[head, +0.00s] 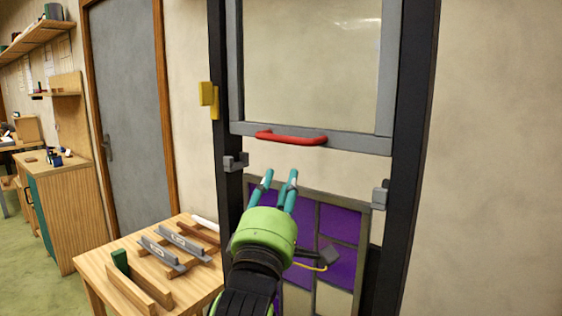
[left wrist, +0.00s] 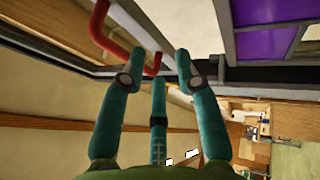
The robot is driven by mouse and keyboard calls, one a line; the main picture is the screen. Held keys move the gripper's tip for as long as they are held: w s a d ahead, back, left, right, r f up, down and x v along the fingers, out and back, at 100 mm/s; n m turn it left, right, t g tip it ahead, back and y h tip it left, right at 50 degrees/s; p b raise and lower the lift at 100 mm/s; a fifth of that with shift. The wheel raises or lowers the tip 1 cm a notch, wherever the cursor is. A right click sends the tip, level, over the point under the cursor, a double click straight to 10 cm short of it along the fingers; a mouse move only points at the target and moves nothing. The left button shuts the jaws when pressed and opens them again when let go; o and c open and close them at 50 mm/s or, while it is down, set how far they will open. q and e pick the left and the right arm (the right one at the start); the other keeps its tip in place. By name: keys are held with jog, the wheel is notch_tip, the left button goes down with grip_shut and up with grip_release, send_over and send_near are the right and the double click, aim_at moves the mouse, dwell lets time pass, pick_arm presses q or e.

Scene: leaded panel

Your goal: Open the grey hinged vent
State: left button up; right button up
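The grey hinged vent (head: 362,142) is a grey-framed pane in the upper part of a black upright frame. It looks shut or nearly so; I cannot tell exactly. A red bar handle (head: 290,138) runs along its bottom rail and also shows at the upper left of the left wrist view (left wrist: 97,24). My left gripper (head: 280,178) is green with teal fingers, below the handle in the head view. In the left wrist view its fingers (left wrist: 157,72) are spread and hold nothing, with the handle near their tips. My right gripper is not in view.
A leaded panel with purple panes (head: 341,222) stands below the vent. Grey brackets (head: 235,161) sit on the black frame (head: 401,220), with a yellow fitting (head: 208,95) at its left. A wooden table (head: 102,262) with wooden and grey pieces stands at the left.

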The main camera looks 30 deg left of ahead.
aim_at(280, 139)
pick_arm(q)
jog(key=w+r+p, duration=0.1)
jog(key=r, duration=0.1)
jog(key=w+a+r+n+p, duration=0.1)
jog(key=r, duration=0.1)
jog(key=w+a+r+n+y+p, duration=0.1)
jog(key=r, duration=0.2)
jog(key=shift+t, duration=0.4)
jog(key=shift+w+a+r, duration=0.15)
jog(key=shift+w+r, duration=0.15)
jog(key=shift+w, duration=0.25)
grip_shut()
